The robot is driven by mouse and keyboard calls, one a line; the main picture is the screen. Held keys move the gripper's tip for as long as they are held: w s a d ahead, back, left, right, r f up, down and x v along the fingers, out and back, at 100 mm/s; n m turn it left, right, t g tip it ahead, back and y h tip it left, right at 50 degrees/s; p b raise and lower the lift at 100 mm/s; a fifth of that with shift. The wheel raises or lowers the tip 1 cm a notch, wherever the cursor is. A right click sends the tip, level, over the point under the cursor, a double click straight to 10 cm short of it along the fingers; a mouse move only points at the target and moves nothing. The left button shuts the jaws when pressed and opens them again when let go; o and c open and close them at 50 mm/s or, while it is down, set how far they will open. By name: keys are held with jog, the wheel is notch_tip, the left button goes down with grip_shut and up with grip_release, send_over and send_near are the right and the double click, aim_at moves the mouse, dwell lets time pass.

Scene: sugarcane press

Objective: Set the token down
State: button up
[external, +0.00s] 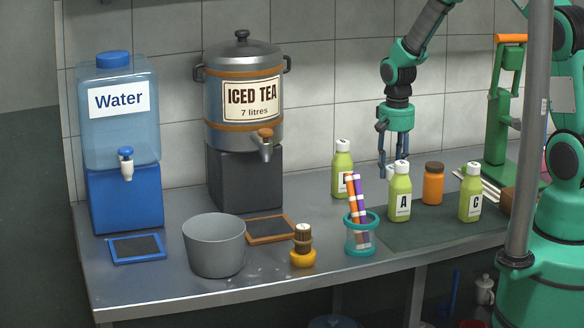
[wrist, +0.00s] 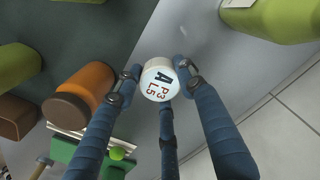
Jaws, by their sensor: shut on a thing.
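The token (wrist: 158,79) is a small white round piece marked "A", "P3" and "L5". In the wrist view it sits between the fingertips of my gripper (wrist: 155,82), which is shut on it. In the external view my gripper (external: 390,166) points straight down, just behind green bottle A (external: 400,195) and to the right of another green bottle (external: 342,172). The token does not show clearly there. I cannot tell whether its underside touches the counter.
The orange jar (external: 433,184) and green bottle C (external: 471,193) stand to the right, around the dark mat (external: 440,228). A teal cup (external: 361,236) of pens stands in front. Grey counter (wrist: 195,30) is bare beside the token, with the tiled wall behind.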

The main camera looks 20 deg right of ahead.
jog(key=s+a+r+n+p, duration=0.3)
jog(key=a+r+n+p, duration=0.65)
jog(key=a, duration=0.25)
jog(key=s+a+r+n+p, duration=0.3)
jog(key=a+r+n+p, duration=0.5)
jog(key=a+r, duration=0.3)
jog(key=a+r+b, duration=0.2)
jog(key=a, duration=1.8)
jog(key=s+a+f+b, duration=0.1)
jog(key=s+a+f, duration=0.2)
jog(key=a, duration=0.5)
jog(key=s+a+f+b, duration=0.1)
jog(key=s+a+f, duration=0.15)
jog(key=a, duration=0.65)
jog(key=s+a+f+b, duration=0.15)
jog(key=a+f, duration=0.25)
jog(key=a, duration=0.4)
jog(key=s+a+f, duration=0.8)
jog(key=s+a, duration=0.1)
jog(key=shift+s+a+m+b, duration=0.25)
jog(key=shift+a+m+b, duration=0.05)
jog(key=shift+m+b, duration=0.15)
jog(key=shift+f, duration=3.1)
